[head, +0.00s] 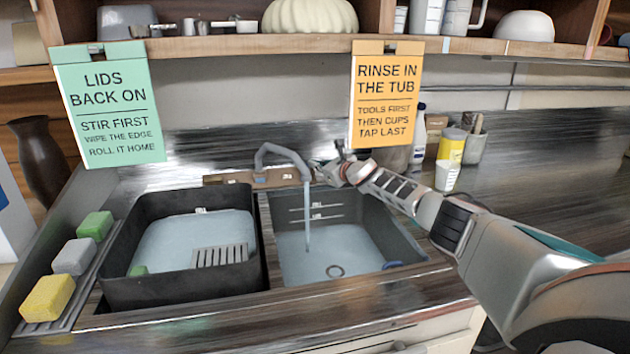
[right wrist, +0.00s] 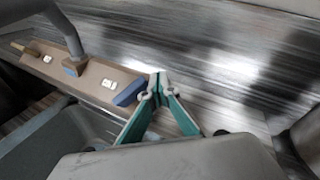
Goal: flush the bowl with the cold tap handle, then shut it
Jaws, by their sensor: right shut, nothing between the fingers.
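The grey tap (head: 285,155) arches over the right-hand sink bowl (head: 405,240), and a stream of water (head: 308,225) falls from its spout into the shallow water there. In the right wrist view, the blue cold tap handle (right wrist: 128,93) sits at the right end of the brown tap base (right wrist: 95,80). My right gripper (head: 325,167) is at the right end of the tap base. Its closed fingertips (right wrist: 155,82) are right beside the blue handle, with nothing between them; I cannot tell whether they touch it. My left gripper is not in view.
A dark tub (head: 185,290) with water and a grey slatted piece stands left of the bowl. Sponges (head: 47,298) lie at the far left. A yellow-topped container (head: 450,150) and bottles stand behind my right arm. Two signs (head: 385,95) hang from the shelf above.

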